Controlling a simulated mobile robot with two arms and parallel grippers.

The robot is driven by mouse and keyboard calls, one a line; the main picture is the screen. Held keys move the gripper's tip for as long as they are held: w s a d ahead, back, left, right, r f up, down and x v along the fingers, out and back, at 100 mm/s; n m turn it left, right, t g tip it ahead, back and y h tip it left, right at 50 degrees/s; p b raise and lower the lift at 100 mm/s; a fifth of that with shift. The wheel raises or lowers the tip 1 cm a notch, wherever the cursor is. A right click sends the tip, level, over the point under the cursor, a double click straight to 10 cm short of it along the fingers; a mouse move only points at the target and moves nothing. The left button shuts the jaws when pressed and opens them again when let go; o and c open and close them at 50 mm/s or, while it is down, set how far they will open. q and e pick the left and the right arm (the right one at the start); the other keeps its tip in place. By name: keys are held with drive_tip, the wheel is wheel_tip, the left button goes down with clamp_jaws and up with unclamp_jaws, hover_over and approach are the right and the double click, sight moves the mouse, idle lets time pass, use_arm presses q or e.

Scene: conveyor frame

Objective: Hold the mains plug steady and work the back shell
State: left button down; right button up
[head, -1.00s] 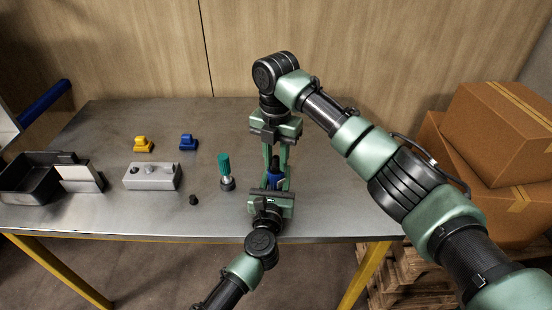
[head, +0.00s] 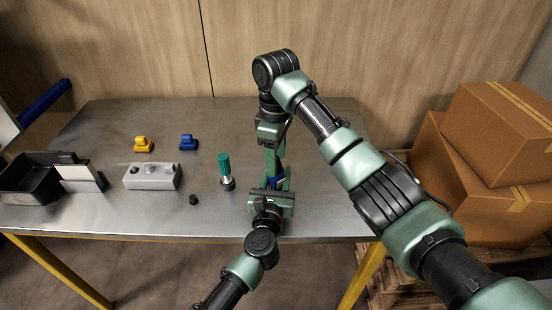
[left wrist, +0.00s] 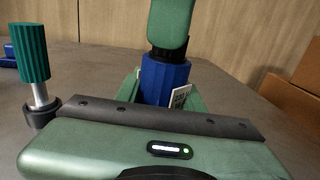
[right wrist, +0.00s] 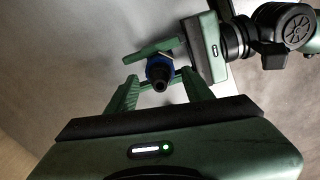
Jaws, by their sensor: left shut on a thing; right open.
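The mains plug (head: 277,183) is blue and stands upright above the table, mostly hidden in the head view. In the left wrist view its ribbed blue body (left wrist: 165,80) shows a white label. My left gripper (right wrist: 158,62) is shut on it from the near side. The black back shell (right wrist: 160,83) points up at the right wrist camera; in the left wrist view a green finger hides its top. My right gripper (right wrist: 160,92) comes down from above, open, with one finger on each side of the plug and visible gaps between.
A teal-handled tool (head: 225,168) stands left of the plug. A small black part (head: 193,200), a grey block (head: 152,178), yellow (head: 143,145) and blue (head: 188,142) pieces and a black tray (head: 30,182) lie further left. Cardboard boxes (head: 470,175) stand right of the table.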

use_arm(q)
drive_tip(key=c, duration=0.8)
unclamp_jaws()
use_arm(e)
wheel_tip(320, 180, up, 11)
drive_tip(key=shift+r, duration=0.2)
use_arm(q)
drive_tip(key=shift+s, duration=0.1)
